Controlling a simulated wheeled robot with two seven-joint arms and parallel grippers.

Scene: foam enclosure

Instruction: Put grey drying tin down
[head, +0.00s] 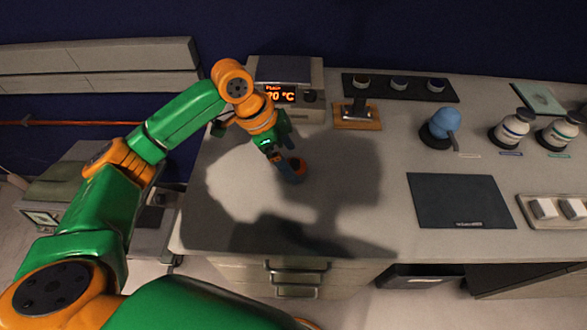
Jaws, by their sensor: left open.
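A small round grey-blue tin (294,175) with an orange-brown inside is on the bench top or just above it, left of the bench's middle. It appears upright. My left gripper (286,158) reaches down from the upper left, with its fingertips right at the tin's near-left rim. The gripper is open. Part of the tin is hidden by the fingers, and I cannot tell whether they touch it. My right gripper is not in view.
A heated unit (289,82) with an orange temperature display stands behind the tin. A dark tray with small jars (400,87), a wooden-based stand (358,115), a blue flask (443,122) and a dark mat (460,201) lie to the right. The bench between is clear but shadowed.

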